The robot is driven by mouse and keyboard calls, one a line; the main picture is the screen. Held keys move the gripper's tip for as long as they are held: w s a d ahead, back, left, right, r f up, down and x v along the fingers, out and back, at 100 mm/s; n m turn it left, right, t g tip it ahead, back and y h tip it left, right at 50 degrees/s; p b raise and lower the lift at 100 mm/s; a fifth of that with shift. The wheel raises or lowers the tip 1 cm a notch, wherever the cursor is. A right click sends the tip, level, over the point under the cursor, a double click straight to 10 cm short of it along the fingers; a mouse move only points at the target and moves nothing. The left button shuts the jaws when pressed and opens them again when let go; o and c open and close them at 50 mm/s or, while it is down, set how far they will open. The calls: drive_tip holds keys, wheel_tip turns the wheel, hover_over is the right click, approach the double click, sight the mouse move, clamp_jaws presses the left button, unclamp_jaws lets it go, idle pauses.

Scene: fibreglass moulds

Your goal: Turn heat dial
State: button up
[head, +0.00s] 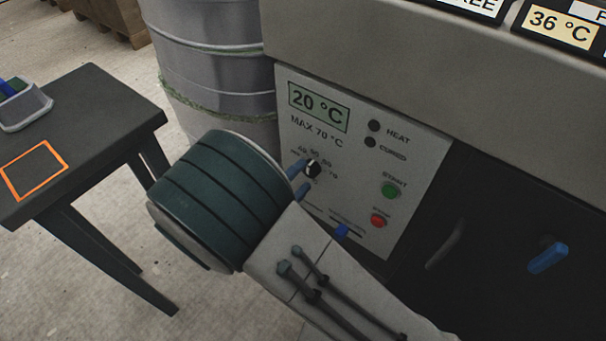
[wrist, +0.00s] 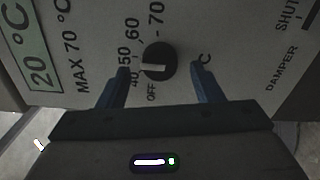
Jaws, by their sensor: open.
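The heat dial (head: 313,169) is a round black knob with a white bar, set on the pale control panel (head: 420,150). In the wrist view the dial (wrist: 170,57) has OFF, 40, 50, 60 and 70 printed around it. Its white bar lies level, towards the 40–50 side; the exact mark is unclear. My gripper (head: 307,174) is open, its blue fingers at the dial. In the wrist view my gripper (wrist: 160,68) has one finger on each side of the dial, with gaps visible. The panel's display (head: 318,107) reads 20 °C.
A green START button (head: 389,190) and a red button (head: 378,220) sit right of the dial. A blue-gripped handle (head: 548,257) is at lower right. A grey drum (head: 215,60) stands behind my arm, and a dark table (head: 95,110) is at left.

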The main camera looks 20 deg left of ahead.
drive_tip(key=p+v, duration=0.1)
drive_tip(key=v, duration=1.1)
drive_tip(key=shift+s+a, duration=0.1)
drive_tip(key=shift+s, duration=0.05)
